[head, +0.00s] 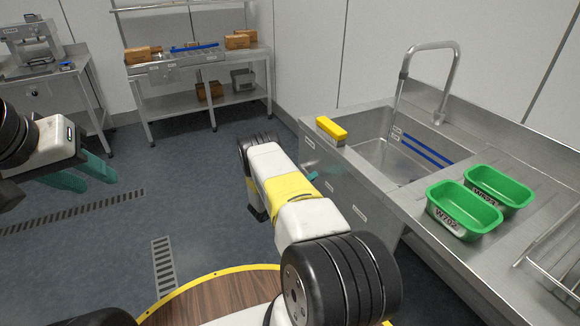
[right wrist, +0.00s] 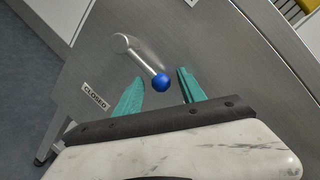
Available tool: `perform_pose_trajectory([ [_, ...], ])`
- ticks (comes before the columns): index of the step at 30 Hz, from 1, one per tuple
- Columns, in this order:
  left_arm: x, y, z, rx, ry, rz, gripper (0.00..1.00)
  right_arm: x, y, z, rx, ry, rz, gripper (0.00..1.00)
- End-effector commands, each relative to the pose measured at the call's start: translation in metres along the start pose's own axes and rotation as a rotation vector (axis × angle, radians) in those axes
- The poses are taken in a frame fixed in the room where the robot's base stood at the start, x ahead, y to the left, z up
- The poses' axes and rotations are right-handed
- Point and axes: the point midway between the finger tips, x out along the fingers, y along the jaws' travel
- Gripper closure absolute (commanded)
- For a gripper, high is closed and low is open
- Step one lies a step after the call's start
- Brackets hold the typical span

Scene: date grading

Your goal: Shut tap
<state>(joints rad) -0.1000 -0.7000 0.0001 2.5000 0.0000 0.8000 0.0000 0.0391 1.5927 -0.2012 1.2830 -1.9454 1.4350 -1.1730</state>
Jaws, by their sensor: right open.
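The tap lever (right wrist: 140,58) is a short metal rod with a blue ball knob (right wrist: 161,83), on the steel front panel of the sink unit. In the right wrist view it slants down and right from its round pivot. A label reading CLOSED (right wrist: 95,97) is on the panel to its left; the lever does not point at it. My right gripper (right wrist: 162,84) is open, its teal fingers on either side of the knob, with no clear contact. In the head view my arm hides most of it. My left gripper (head: 98,184) is open and empty at the far left.
The sink basin (head: 375,155) has a tall curved spout (head: 402,75) behind it and a yellow block (head: 331,128) on its rim. Two green tubs (head: 464,210) (head: 499,189) stand on the drainboard. A bench (head: 200,68) with wooden boxes stands at the back. The floor between is clear.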

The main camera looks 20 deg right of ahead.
Motion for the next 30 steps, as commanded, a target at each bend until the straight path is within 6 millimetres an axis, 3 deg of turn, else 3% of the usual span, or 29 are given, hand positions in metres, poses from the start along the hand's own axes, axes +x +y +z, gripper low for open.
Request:
perform_pose_trajectory([
  [7, 0.0, 0.0, 0.0, 0.0, 0.0, 0.0, 0.64, 0.0005, 0.0002, 0.0, 0.0, 0.0, 0.0, 0.54],
  [14, 0.0, 0.0, 0.0, 0.0, 0.0, 0.0, 0.64, 0.0004, 0.0, 0.0001, 0.001, 0.0, 0.0, 1.0],
  [30, 0.0, 0.0, 0.0, 0.0, 0.0, 0.0, 0.64, 0.0006, -0.0009, 0.0017, 0.004, -0.001, -0.003, 1.0],
])
